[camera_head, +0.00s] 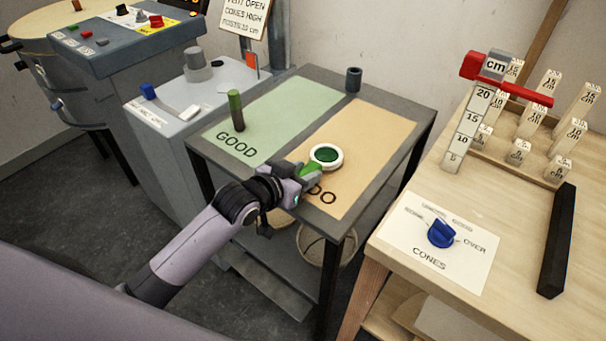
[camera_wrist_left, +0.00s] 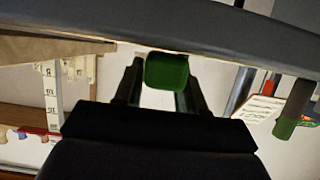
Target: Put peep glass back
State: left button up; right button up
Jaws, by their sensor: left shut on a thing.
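The peep glass (camera_head: 326,156) looks like a white ring with a dark green lens and a green handle. It is over the tan half (camera_head: 375,130) of the dark table, near the partly covered lettering that reads "DO". My left gripper (camera_head: 305,174) is shut on its green handle. In the left wrist view the green handle (camera_wrist_left: 167,70) sits between the two fingers. I cannot tell whether the ring touches the table top. My right gripper is in neither view.
A green and brown cylinder (camera_head: 236,110) stands on the green "GOOD" half (camera_head: 270,112). A dark cylinder (camera_head: 353,79) stands at the table's back edge. To the right, a wooden bench (camera_head: 400,262) holds height blocks, a red-topped gauge (camera_head: 467,130), a blue knob (camera_head: 440,233) and a black bar (camera_head: 558,240).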

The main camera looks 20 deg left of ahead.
pick_arm(q)
jog(key=shift+f, duration=0.15)
jog(key=o, duration=1.1)
jog(key=shift+f, duration=0.1)
jog(key=shift+o, duration=0.2)
jog(key=shift+r, duration=0.2)
jog(key=p+v, duration=0.1)
jog(key=v, duration=1.1)
jog(key=s+f+n+g+y+p, duration=0.1)
jog(key=s+f+g+y, duration=0.1)
jog(key=s+f, duration=1.2)
jog(key=shift+a+f+n, duration=0.3)
jog(key=shift+a+f, duration=0.1)
jog(key=shift+f, duration=0.95)
